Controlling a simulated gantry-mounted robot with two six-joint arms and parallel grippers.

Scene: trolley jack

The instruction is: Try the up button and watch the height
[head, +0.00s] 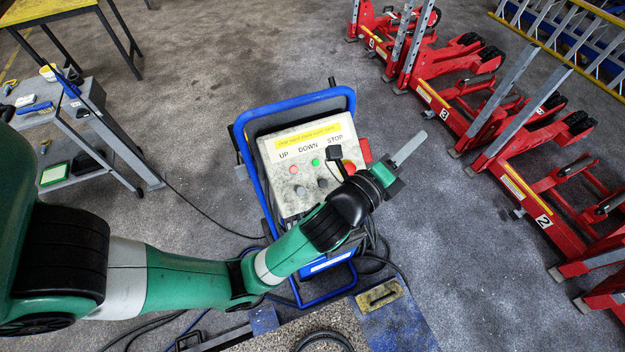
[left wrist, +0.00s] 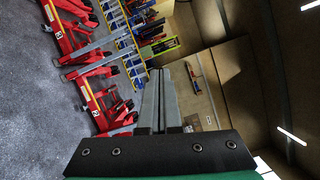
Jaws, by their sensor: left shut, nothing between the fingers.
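The control box (head: 275,150) has a pale, worn face with a yellow strip on top and the labels UP, DOWN and STOP. A red part (head: 349,167) shows under STOP. My left gripper (head: 418,141) is shut and empty, to the right of the box and pointing away from it. Its shut fingers also show in the left wrist view (left wrist: 160,105). My left arm hides the box's lower right. My right gripper is not in view.
The box is on a blue tube frame (head: 243,135) with cables around its foot. Red lifting units (head: 520,185), some numbered, stand in a row at right. A grey trolley (head: 75,125) with tools stands at left, near a yellow-topped table (head: 45,10). Grey floor lies between.

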